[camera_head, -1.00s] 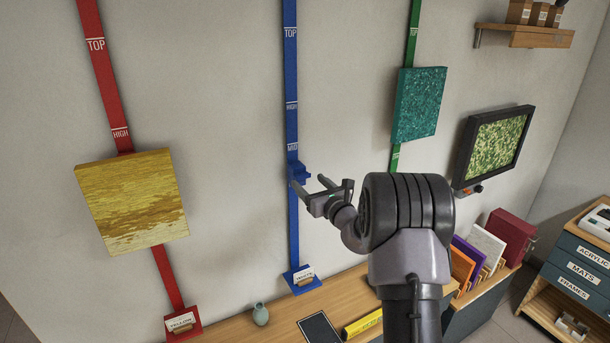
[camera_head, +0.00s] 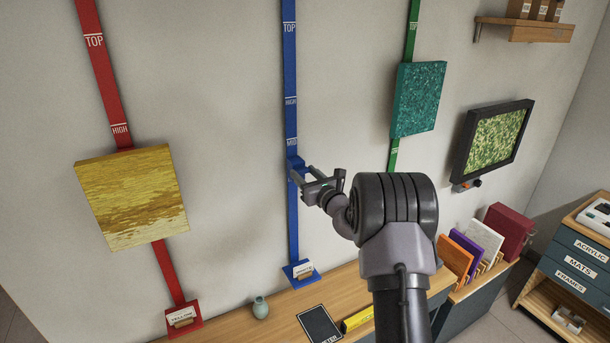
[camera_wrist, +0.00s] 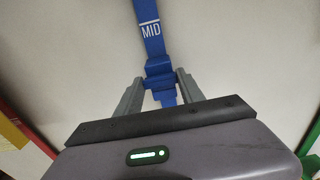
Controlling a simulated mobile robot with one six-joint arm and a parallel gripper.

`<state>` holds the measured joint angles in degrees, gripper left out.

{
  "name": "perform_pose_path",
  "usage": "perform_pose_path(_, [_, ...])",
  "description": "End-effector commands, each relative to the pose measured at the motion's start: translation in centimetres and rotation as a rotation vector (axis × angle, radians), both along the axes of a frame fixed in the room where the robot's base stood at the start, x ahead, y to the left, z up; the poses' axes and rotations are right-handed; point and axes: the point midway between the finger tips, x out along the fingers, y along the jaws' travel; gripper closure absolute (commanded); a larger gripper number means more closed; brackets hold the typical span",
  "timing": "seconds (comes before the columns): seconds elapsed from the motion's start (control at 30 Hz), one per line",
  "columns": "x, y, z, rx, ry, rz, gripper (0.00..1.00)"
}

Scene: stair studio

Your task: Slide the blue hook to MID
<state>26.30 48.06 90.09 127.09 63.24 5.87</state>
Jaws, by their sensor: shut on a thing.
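The blue hook (camera_head: 296,166) sits on the blue rail (camera_head: 292,220) on the wall, just below the MID mark (camera_head: 292,142). The hook (camera_wrist: 160,78) also shows in the wrist view, just under the MID label (camera_wrist: 150,29) on the rail. My gripper (camera_head: 305,177) is at the hook, its fingers pointing at the wall. In the wrist view my gripper (camera_wrist: 158,90) has one finger on each side of the hook, shut on it. The fingertip contact itself is partly hidden.
A yellow painting (camera_head: 132,197) hangs on the red rail at left. A teal painting (camera_head: 418,98) hangs on the green rail at right. A framed green picture (camera_head: 496,140) hangs further right. Below stands a wooden bench (camera_head: 282,308) with a small vase (camera_head: 260,307).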

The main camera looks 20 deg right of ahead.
Motion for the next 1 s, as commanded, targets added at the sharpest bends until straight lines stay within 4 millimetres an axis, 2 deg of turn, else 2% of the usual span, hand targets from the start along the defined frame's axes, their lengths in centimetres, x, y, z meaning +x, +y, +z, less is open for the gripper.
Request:
perform_pose_path(0.07, [0.0, 0.0, 0.2, -0.001, 0.000, 0.001, 1.00])
perform_pose_path(0.17, [0.0, 0.0, 1.7, -0.003, -0.002, 0.001, 1.00])
perform_pose_path(0.4, [0.0, 0.0, 8.9, -0.002, -0.007, 0.001, 1.00])
perform_pose_path(0.5, [0.0, 0.0, 11.2, -0.002, -0.006, 0.001, 1.00])
perform_pose_path(0.6, [0.0, 0.0, 12.6, -0.001, -0.005, 0.001, 1.00])
perform_pose_path(0.73, [0.0, 0.0, 13.3, -0.001, -0.004, 0.000, 1.00])
perform_pose_path(1.0, [0.0, 0.0, 13.2, 0.000, -0.002, 0.000, 1.00])
